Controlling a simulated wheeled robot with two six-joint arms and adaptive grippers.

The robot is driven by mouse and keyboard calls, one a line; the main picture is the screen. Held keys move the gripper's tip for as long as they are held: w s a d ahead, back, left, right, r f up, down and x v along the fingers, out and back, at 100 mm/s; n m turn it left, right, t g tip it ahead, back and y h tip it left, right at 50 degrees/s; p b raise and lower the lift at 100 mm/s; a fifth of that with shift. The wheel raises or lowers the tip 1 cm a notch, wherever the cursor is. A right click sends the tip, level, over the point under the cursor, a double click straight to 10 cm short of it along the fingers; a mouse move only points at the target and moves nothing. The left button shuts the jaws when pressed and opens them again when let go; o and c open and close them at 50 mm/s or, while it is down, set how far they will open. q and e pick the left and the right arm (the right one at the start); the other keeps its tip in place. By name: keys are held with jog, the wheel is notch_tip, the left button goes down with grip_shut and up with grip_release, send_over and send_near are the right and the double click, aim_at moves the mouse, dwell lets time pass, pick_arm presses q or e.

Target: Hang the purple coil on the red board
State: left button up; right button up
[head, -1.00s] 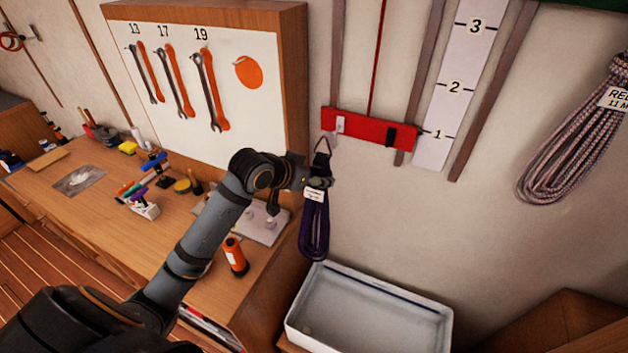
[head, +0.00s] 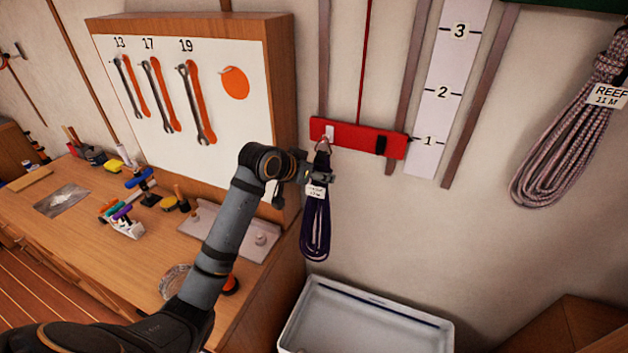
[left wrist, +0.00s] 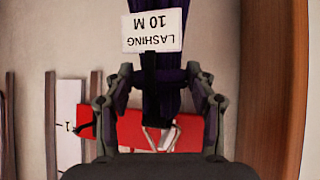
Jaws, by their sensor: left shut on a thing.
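The purple coil (head: 315,232) hangs upright below my left gripper (head: 318,178), which is shut on its neck just above the white tag (head: 316,191). A triangular hanging loop (head: 322,145) stands above the grip. The red board (head: 357,140) is on the wall, with a white hook (head: 329,132) at left and a black one (head: 381,145) at right. The loop overlaps the white hook's lower end; I cannot tell whether it is around it. My right gripper is out of view.
A wooden cabinet with a wrench panel (head: 222,125) stands close left of the arm. A workbench (head: 60,228) with tools lies below it. A white tray (head: 365,312) is under the coil.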

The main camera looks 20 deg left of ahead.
pick_arm(q)
jog(key=shift+w, duration=0.3)
jog(key=shift+w+f+p, duration=0.3)
jog(key=shift+w+f, duration=0.1)
jog(key=shift+f, duration=0.05)
jog(key=o, duration=1.7)
jog(key=shift+o, duration=0.2)
jog(key=shift+f, duration=0.15)
